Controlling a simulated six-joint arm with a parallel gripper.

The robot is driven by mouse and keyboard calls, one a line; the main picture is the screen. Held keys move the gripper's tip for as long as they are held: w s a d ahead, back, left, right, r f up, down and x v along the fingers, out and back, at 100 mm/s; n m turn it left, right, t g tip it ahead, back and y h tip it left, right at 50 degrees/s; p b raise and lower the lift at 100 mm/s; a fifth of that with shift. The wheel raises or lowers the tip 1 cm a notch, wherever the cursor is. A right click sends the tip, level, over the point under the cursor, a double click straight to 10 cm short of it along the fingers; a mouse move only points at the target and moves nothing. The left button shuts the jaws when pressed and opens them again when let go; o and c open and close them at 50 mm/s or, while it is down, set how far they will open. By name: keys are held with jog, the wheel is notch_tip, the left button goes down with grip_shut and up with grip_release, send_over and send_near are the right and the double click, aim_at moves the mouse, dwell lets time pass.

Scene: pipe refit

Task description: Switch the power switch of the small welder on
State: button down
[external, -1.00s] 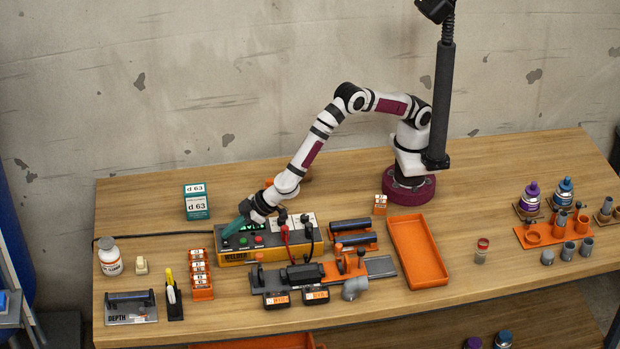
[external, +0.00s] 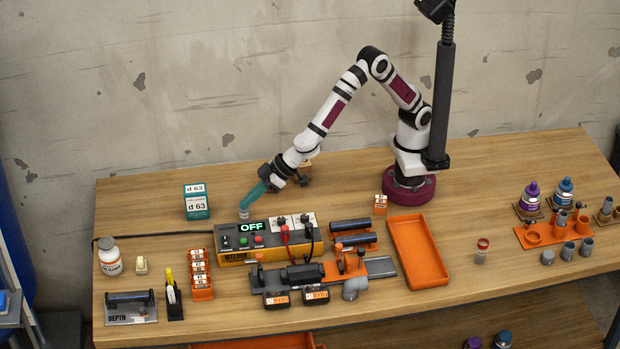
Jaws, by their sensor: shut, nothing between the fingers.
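The small welder (external: 234,259) is an orange and dark box on the bench, left of centre. Its lit display (external: 252,227) reads OFF in green. A small dark switch (external: 226,241) shows at the left of its panel, beside a green button (external: 244,241) and a red button (external: 259,239); its lever position is too small to tell. My gripper (external: 244,213), with teal fingers pointing down and left, is shut and empty. It is just behind the welder, apart from the switch.
The clamp fixture (external: 380,267) stands in front, and an orange tray (external: 444,272) lies to the right. A teal d 63 box (external: 196,208) stands left of my gripper.

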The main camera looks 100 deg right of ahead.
send_over(225, 241)
jog(key=s+d, duration=0.2)
jog(key=f, duration=0.5)
jog(key=shift+a+f, duration=0.25)
jog(key=shift+f, duration=0.05)
notch_tip(225, 241, down, 3)
jog(key=shift+f, duration=0.5)
